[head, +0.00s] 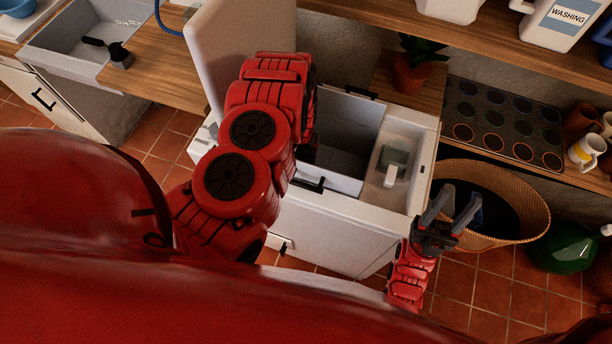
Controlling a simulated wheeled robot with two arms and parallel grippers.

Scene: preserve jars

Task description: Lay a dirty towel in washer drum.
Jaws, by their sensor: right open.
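The washer (325,232) is a white top loader in the middle of the head view, with its lid (240,40) raised. Its top opening (350,125) is partly covered by my left arm, which reaches over it; the left gripper is hidden. My right gripper (462,194) is open at the near left rim of a wicker basket (535,195), its fingers pointing over the basket's dark inside. A blue patch shows at the right finger; I cannot tell whether it is part of the gripper. I cannot make out a towel in the dark basket.
A potted plant (410,72) stands on the wooden counter behind the washer. A dark muffin tray (505,125) and mugs (587,150) are at the right. A green round bottle (563,247) stands right of the basket. A sink (85,40) is at upper left.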

